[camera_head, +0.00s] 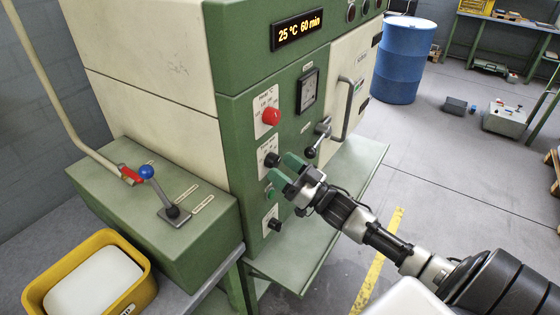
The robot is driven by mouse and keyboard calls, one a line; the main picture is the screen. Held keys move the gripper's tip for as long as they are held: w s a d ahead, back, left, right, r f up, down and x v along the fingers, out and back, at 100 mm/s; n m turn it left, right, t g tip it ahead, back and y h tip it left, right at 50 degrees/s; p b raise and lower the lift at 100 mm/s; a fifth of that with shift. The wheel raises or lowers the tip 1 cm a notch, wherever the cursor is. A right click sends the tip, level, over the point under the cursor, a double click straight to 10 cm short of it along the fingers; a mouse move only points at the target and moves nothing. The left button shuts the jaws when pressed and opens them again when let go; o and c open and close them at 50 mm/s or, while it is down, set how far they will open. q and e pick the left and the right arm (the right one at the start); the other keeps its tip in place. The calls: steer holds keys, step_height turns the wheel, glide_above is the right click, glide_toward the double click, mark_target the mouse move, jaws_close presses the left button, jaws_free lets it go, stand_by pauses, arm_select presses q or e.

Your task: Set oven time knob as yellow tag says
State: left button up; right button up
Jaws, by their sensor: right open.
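The green and cream oven (160,75) fills the left and middle of the head view. Its display (297,30) reads 25 °C 60 min. On its front panel are a red knob (271,117), a black knob (271,160) below it and another black knob (275,224) lower down. My right gripper (283,169) is open, its green-tipped fingers pointing at the panel close to the upper black knob. I cannot tell whether they touch it. The panel labels are too small to read. I cannot make out a yellow tag. My left gripper is not in view.
A green box with a blue-tipped lever (147,172) stands at the left, by a yellow bin (30,296). A door handle (347,108) and a small lever (312,152) stick out near my right gripper. A green shelf (345,175) lies below. A blue barrel (403,60) stands behind.

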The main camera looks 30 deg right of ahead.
steer(key=shift+w+a+r, duration=0.25)
steer(key=shift+w, duration=0.25)
steer(key=c, duration=0.9)
